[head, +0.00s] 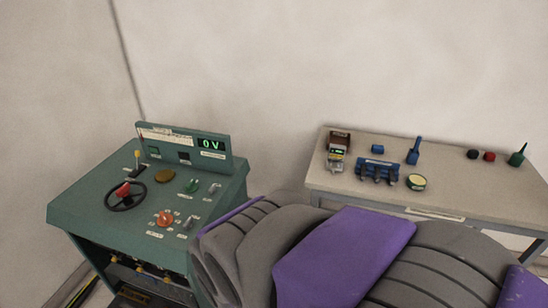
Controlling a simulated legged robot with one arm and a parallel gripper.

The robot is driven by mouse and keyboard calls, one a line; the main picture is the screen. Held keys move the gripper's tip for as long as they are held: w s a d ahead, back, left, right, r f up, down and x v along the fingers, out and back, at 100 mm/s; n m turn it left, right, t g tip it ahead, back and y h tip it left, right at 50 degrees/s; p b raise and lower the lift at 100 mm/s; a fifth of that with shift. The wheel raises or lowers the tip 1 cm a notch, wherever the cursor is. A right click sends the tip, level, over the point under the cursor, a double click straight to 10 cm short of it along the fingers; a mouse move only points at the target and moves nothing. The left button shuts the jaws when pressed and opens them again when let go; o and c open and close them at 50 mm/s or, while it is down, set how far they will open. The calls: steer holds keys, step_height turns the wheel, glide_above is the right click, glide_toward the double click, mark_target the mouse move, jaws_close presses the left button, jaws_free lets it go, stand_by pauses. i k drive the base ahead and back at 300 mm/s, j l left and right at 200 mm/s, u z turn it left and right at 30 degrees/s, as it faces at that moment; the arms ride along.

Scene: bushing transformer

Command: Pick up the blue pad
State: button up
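Several blue things lie on the light table (470,205) at the right of the head view. A small flat-looking blue block (377,149) near the back of the table is the likeliest blue pad, but it is too small to be sure. It stands apart from its neighbours. A blue piece with an upright stem (413,156) is to its right, and a wider blue rack-like piece (377,171) is in front of it. My grey and purple arm fills the lower right, in front of the table. My gripper's fingers do not show.
A brown-topped device (338,150) stands at the table's left, with a round tin (416,182) near the front. Black (473,154), red (489,156) and green (517,158) pieces sit at the right. A green control console (100,205) with a black wheel stands at left.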

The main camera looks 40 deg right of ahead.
mark_target(376, 149)
steer(key=z, duration=2.15)
steer(key=i+l+u, duration=0.25)
steer(key=i, duration=0.4)
steer(key=i+l+u, duration=0.25)
steer(key=i, duration=0.45)
steer(key=i+l+u, duration=0.25)
steer(key=i+l, duration=0.3)
